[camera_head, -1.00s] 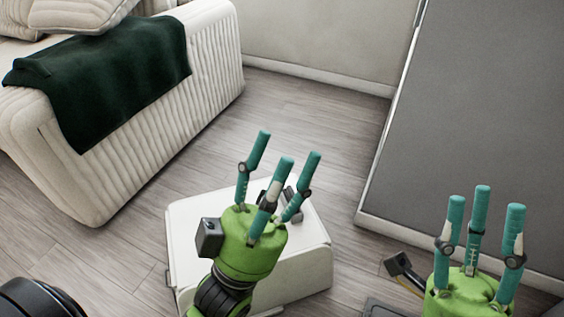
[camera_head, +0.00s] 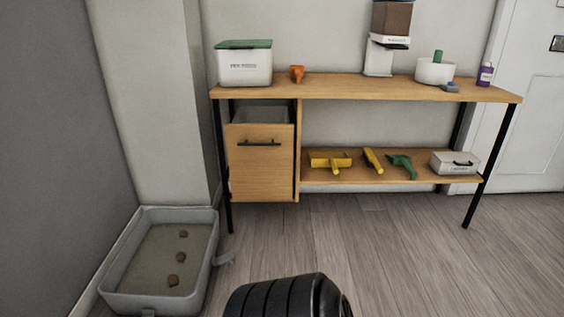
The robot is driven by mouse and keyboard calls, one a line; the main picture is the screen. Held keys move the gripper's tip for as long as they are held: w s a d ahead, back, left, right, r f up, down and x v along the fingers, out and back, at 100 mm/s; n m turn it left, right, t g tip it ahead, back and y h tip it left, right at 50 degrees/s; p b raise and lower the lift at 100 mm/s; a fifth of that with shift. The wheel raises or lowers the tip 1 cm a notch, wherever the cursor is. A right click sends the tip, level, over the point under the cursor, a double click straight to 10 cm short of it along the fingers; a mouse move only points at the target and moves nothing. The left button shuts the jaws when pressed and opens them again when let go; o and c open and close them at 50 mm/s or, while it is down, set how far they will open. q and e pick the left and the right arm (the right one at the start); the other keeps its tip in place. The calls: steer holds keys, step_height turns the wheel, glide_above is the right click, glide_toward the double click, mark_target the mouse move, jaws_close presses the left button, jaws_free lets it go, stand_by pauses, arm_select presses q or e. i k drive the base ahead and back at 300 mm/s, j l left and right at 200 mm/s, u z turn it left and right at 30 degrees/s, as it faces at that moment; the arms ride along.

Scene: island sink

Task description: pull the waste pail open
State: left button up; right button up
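What looks like the waste pail's pull-out front is a wooden panel (camera_head: 262,172) under the left end of the wooden bench, with a dark bar handle (camera_head: 259,142) near its top. A grey interior (camera_head: 259,115) shows above the panel's top edge.
The bench top (camera_head: 340,87) holds a white bin with a green lid (camera_head: 245,65). A lower shelf (camera_head: 335,174) carries yellow and green tools and a white case (camera_head: 455,163). A grey litter tray (camera_head: 113,282) lies left on the floor. Floor before the bench's right part is clear.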

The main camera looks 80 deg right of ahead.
mark_target(260, 139)
steer(key=z, duration=2.55)
steer(key=i+l, duration=0.15)
steer(key=i, duration=0.9)
steer(key=i+l+z, duration=0.15)
steer(key=i, duration=0.85)
